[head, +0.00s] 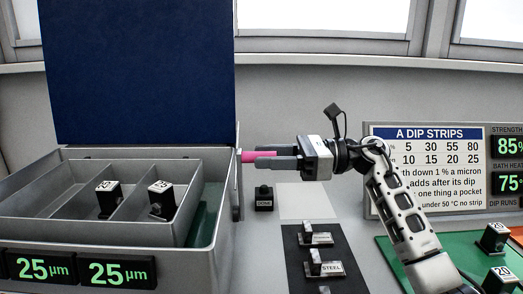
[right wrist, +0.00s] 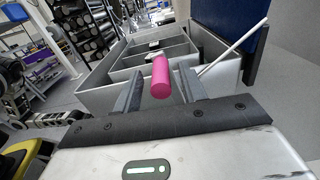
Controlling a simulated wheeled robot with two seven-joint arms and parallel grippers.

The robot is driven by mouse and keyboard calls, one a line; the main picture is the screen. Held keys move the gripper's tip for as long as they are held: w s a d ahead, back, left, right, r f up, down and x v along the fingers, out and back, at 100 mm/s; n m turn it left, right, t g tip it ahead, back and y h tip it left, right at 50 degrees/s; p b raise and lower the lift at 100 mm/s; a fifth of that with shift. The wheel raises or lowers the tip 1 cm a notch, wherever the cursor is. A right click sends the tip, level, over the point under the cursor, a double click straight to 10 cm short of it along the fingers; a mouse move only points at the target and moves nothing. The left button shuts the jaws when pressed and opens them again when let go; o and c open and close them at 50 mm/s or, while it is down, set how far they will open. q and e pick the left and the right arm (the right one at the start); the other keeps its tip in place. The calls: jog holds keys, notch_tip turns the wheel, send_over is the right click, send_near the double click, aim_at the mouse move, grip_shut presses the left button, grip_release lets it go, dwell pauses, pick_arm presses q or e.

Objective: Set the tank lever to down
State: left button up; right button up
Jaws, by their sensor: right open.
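The grey tank (head: 226,222) stands at the left with its blue lid (head: 138,70) raised. A pink cylindrical grip (head: 248,156), which looks like the lever's handle, is at the tank's right side, near the rim. My right gripper (head: 262,157) comes in from the right with its fingers at the pink grip. In the right wrist view the pink grip (right wrist: 160,77) shows between the two open fingers, with gaps on both sides.
A tray inside the tank holds small labelled blocks (head: 108,198). Green displays (head: 118,271) are on its front. A black "DONE" button (head: 264,198) and a dark panel (head: 318,238) with labelled blocks lie right of the tank. A dip-strips sign (head: 428,170) stands behind my right arm.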

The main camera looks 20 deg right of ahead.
jog(key=shift+w+a, duration=0.2)
jog(key=shift+a, duration=0.6)
